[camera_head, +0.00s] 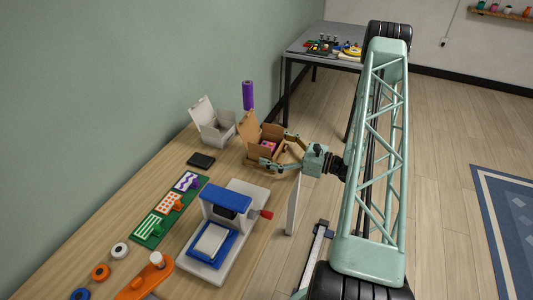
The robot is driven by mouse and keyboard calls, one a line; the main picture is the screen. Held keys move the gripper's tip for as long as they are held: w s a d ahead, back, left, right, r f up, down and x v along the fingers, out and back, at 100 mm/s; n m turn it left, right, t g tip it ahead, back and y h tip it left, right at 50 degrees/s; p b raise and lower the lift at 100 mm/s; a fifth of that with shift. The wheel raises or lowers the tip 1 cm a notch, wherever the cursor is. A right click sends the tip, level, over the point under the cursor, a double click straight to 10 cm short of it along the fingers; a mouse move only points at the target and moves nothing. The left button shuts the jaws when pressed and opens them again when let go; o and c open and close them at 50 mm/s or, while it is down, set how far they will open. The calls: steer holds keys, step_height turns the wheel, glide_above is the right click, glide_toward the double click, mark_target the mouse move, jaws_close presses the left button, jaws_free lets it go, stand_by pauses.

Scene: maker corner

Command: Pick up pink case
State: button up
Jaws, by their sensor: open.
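A small pink case (269,146) lies inside an open brown cardboard box (252,129) near the far right part of the wooden table. My gripper (272,151) is open, with its two fingers spread on either side of the box's right part, close to the case. One finger is at the far side and the other at the near side. I cannot tell whether the fingers touch the box. The lower part of the case is hidden by the box wall.
An open white box (212,128) stands left of the brown box, with a purple cylinder (248,95) behind. A black wallet-like item (201,160), a green board (157,226) with patterned pieces and a blue-and-white press (226,215) lie nearer. A grey table (300,44) stands behind.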

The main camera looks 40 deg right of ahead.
steer(key=shift+x, duration=0.75)
